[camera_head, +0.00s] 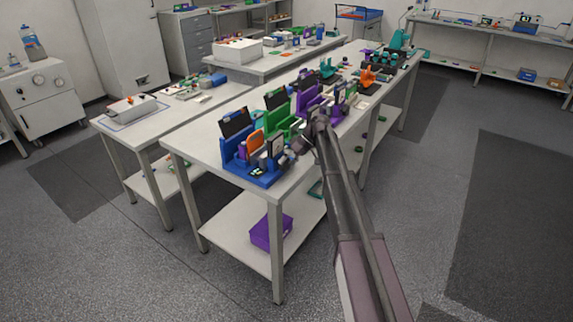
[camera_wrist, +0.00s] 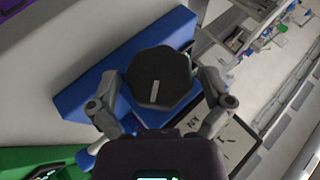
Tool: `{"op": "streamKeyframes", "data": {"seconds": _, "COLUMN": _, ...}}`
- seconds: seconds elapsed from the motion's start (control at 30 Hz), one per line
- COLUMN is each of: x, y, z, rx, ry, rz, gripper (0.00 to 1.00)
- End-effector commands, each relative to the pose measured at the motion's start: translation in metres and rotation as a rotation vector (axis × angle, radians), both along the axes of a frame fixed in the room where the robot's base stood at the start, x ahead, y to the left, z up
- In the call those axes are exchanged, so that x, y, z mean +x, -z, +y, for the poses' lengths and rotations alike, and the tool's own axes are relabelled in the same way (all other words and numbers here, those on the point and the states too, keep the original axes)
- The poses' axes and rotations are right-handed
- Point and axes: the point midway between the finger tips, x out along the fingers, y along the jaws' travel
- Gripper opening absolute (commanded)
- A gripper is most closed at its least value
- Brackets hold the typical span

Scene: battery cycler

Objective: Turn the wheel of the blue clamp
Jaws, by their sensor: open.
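The blue clamp (camera_head: 262,178) stands at the near end of the long table in the head view. Its blue body (camera_wrist: 84,98) lies behind my gripper in the wrist view. The wheel (camera_wrist: 158,75) is a dark, many-sided knob with a small light mark on its face. My gripper (camera_wrist: 158,80) is open, with one finger on each side of the wheel. I cannot tell whether either finger touches it. In the head view my gripper (camera_head: 301,143) is small and dark, just right of the blue clamp; the wheel cannot be made out there.
A green clamp (camera_head: 280,127) and a purple one (camera_head: 305,103) stand behind the blue clamp along the table. A purple box (camera_head: 270,232) lies on the lower shelf. The floor at right is clear.

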Motion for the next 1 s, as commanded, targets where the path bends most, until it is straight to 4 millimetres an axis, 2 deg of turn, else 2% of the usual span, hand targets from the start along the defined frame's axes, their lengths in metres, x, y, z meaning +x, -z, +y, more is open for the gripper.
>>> {"op": "streamKeyframes", "data": {"seconds": 0.47, "x": -0.0014, "y": -0.0020, "z": 0.0003, "rx": -0.039, "ry": 0.000, "rz": -0.052, "gripper": 1.00}}
{"op": "streamKeyframes", "data": {"seconds": 1.0, "x": -0.0049, "y": -0.0019, "z": 0.0019, "rx": -0.275, "ry": -0.001, "rz": -0.354, "gripper": 1.00}}
